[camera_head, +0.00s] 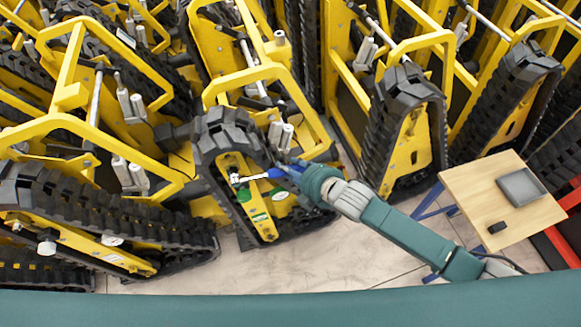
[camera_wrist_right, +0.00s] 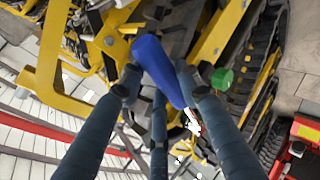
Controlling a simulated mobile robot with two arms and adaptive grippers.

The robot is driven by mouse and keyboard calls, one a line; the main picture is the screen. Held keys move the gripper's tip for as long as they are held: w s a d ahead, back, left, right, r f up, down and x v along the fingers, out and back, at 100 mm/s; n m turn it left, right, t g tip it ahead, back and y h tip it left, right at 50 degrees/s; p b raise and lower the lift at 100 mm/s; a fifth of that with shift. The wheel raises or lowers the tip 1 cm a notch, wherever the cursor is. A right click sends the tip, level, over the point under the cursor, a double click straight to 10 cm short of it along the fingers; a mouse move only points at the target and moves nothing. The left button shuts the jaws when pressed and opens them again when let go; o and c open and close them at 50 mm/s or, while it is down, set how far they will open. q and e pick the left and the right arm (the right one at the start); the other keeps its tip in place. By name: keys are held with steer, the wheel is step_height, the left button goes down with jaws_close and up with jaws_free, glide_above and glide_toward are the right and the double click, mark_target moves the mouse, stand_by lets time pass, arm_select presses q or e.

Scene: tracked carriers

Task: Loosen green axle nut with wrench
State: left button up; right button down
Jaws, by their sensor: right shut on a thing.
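A wrench with a blue handle (camera_head: 276,173) and a pale metal shaft and head (camera_head: 240,180) lies across the yellow side frame of the middle carrier (camera_head: 232,162). My right gripper (camera_head: 290,172) is shut on the blue handle, also seen in the right wrist view (camera_wrist_right: 158,70), where the fingers close around it. A green nut-like part (camera_wrist_right: 222,79) shows beside the handle in that view. Green parts (camera_head: 243,195) also show on the frame just below the wrench head. I cannot tell whether the head sits on a nut. My left gripper is not in view.
Several yellow tracked carriers with black tracks (camera_head: 405,110) stand close around. A small wooden table (camera_head: 470,205) with a grey tray (camera_head: 520,187) and a small black object (camera_head: 497,227) stands at right. Tiled floor (camera_head: 330,260) is clear in front.

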steer(key=shift+a+r+p, duration=0.15)
steer(key=shift+r+p, duration=0.55)
steer(key=shift+p, duration=0.25)
steer(key=shift+f+b, duration=0.45)
steer(key=shift+f, duration=0.1)
steer(key=shift+s+r, duration=0.1)
steer(key=shift+s+p, duration=0.2)
steer(key=shift+p, duration=0.1)
steer(key=shift+s+d+p, duration=0.3)
steer(key=shift+s+p, duration=0.1)
steer(key=shift+s, duration=0.3)
steer(key=shift+s+d+p, duration=0.25)
steer(key=shift+s+p, duration=0.1)
steer(key=shift+s, duration=0.35)
